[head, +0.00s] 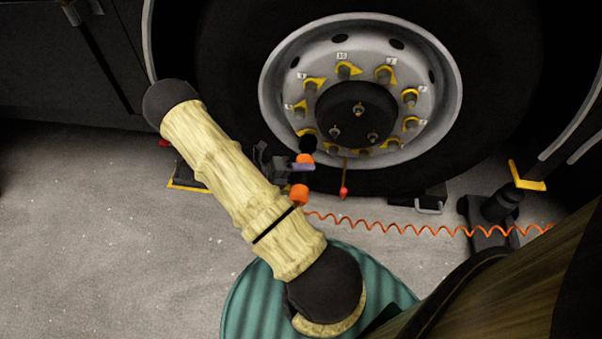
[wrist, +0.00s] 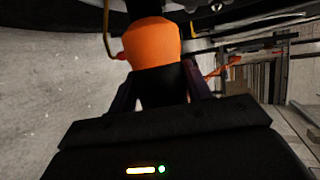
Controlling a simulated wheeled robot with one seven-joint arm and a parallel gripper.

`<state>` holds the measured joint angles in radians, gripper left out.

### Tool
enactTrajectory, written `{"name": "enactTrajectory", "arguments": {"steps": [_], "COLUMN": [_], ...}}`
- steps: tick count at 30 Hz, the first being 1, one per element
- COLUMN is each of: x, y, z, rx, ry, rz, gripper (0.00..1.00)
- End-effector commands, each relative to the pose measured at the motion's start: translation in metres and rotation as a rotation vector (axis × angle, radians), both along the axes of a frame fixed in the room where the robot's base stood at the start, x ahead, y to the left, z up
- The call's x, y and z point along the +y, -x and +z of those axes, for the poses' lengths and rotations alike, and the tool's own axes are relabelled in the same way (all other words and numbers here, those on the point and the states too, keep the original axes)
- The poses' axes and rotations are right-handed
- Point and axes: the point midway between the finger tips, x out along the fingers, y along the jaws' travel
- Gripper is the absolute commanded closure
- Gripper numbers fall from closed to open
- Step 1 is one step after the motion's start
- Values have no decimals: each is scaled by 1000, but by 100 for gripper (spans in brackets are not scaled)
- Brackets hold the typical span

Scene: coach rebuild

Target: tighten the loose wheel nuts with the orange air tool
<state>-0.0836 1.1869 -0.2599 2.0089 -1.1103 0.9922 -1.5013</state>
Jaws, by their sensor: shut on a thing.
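The orange air tool (head: 299,194) is held in my gripper (head: 290,166) in front of the lower left of the wheel. It also shows in the wrist view (wrist: 152,42), with my gripper (wrist: 163,85) shut around its dark grip. Its dark nose is up near the lower left rim nuts; I cannot tell whether it touches one. The wheel (head: 290,75) has a ring of nuts with yellow pointers, such as the top nut (head: 345,71), and small white number tags. Some pointers aim different ways. Part of the lower left ring is hidden behind the tool.
A coiled orange hose (head: 400,229) runs right across the floor. A red-tipped thing (head: 344,192) hangs below the rim. A dark stand (head: 497,207) and a yellow-edged chock (head: 186,185) are by the tyre. A green round top (head: 240,305) is below my arm. The left floor is clear.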

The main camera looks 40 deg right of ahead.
Motion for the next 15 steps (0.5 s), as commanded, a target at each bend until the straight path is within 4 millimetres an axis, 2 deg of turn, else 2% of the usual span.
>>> {"name": "enactTrajectory", "arguments": {"steps": [15], "x": [-8], "y": [-6], "z": [2], "rx": [0], "ry": [5], "rz": [0], "gripper": [100]}}
